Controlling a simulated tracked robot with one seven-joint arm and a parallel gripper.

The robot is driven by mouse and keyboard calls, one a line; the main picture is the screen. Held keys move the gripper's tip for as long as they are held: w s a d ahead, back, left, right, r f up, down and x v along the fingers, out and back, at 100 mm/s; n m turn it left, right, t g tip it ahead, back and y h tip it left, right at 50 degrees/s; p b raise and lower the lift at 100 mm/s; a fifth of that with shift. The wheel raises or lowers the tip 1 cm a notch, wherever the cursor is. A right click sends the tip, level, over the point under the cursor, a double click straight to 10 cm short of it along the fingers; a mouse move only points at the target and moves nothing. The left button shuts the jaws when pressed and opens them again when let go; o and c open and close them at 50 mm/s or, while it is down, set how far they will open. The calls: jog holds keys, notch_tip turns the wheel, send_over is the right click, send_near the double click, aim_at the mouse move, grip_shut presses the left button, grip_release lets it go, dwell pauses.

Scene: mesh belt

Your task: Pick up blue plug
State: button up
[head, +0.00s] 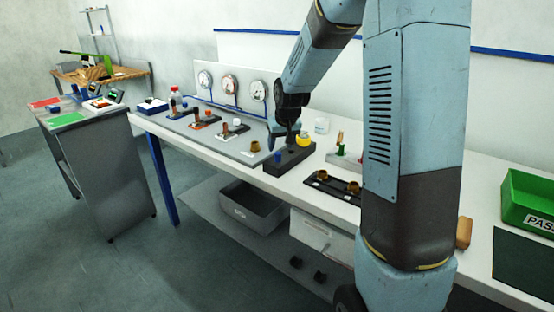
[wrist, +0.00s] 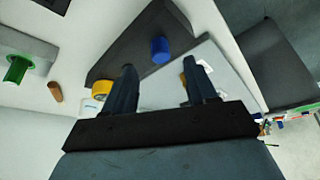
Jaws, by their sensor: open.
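The blue plug (wrist: 160,50) stands upright on a dark block (wrist: 135,45) in the wrist view, ahead of the fingertips and between their lines. In the head view the blue plug (head: 278,156) shows small at the left end of the dark block (head: 296,160). My gripper (wrist: 160,76) is open, its two dark fingers apart with nothing held between them. In the head view my gripper (head: 284,136) hangs over the block, close to the plug. Whether a finger touches anything cannot be told.
A yellow plug (head: 303,139) stands on the block's far side, with a white jar (head: 321,126) behind. A grey board (head: 215,135) with fittings lies left. A dark strip with brass parts (head: 335,183) and a green plug (wrist: 17,68) are nearby. A green bin (head: 530,200) stands right.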

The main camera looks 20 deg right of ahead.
aim_at(278, 153)
jog(key=shift+x, duration=2.6)
grip_shut()
